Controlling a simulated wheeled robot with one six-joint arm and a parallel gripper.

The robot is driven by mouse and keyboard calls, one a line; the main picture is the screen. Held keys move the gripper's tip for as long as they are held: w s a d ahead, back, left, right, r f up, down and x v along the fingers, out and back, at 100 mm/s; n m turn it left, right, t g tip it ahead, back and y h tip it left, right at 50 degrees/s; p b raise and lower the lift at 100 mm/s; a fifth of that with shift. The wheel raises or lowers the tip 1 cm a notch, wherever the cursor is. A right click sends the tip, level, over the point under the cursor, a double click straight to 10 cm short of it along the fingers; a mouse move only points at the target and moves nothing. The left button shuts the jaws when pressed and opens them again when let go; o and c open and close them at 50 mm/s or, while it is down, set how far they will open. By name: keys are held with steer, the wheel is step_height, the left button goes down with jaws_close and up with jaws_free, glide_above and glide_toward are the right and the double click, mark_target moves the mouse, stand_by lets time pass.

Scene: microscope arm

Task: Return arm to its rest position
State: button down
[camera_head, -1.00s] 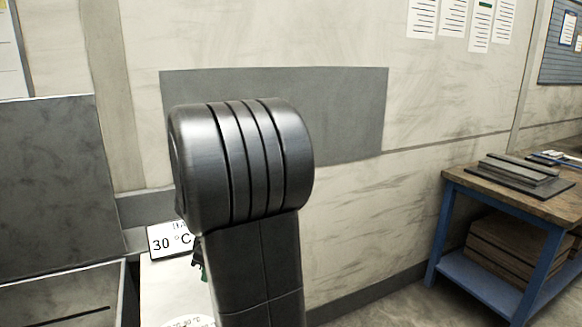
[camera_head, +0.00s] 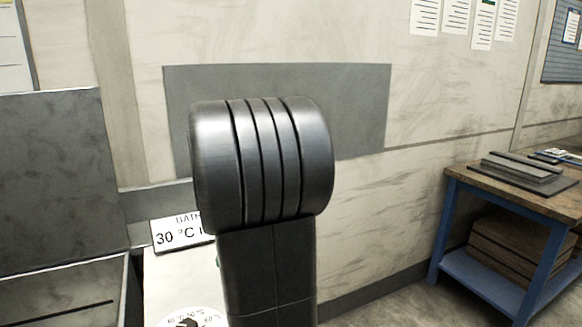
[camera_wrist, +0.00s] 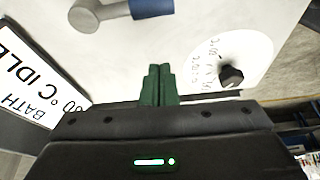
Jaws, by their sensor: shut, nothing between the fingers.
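My arm's dark grey rounded joint and upright link (camera_head: 262,165) fill the middle of the head view. My gripper is hidden behind it there. In the wrist view my gripper (camera_wrist: 158,70) shows as two green fingers side by side, shut with nothing between them. Its fingertips point over a white panel (camera_wrist: 200,30) and appear clear of the things there.
A dial with a dark knob (camera_wrist: 231,75) lies right of the fingers. A grey and blue fitting (camera_wrist: 110,12) is beyond them. A sign reading "BATH 30 °C IDLE" (camera_wrist: 30,90) is at left. A blue-framed workbench (camera_head: 500,205) stands right.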

steer(key=s+v, duration=0.1)
steer(key=v, duration=0.5)
steer(key=x, duration=0.6)
steer(key=w+x, duration=0.1)
steer(key=x, duration=0.2)
steer(key=shift+f, duration=0.15)
steer(key=m, duration=0.1)
steer(key=w+a+m+t, duration=0.1)
steer(key=m, duration=0.1)
steer(key=m+p, duration=0.1)
steer(key=shift+w+a+f, duration=0.25)
steer(key=shift+a+f, duration=0.1)
steer(key=shift+f, duration=0.05)
steer(key=m, duration=0.1)
steer(key=a+m+t, duration=0.1)
steer(key=m, duration=0.1)
steer(key=w+m, duration=0.1)
steer(key=shift+w+a+f+t+p, duration=0.1)
steer(key=shift+a+f+t+p, duration=0.2)
steer(key=shift+a+t+p, duration=0.1)
steer(key=shift+w+a+m+t+h+p, duration=0.15)
steer(key=shift+w+a+m+t+p, duration=0.2)
steer(key=shift+m, duration=0.6)
steer(key=shift+w+a+m+t+h+p, duration=0.15)
steer(key=shift+w+a+m, duration=0.25)
steer(key=shift+m, duration=0.55)
steer(key=shift+w+a+m, duration=0.2)
steer(key=shift+w+m, duration=0.2)
steer(key=shift+m, duration=0.3)
steer(key=shift+w+a, duration=0.15)
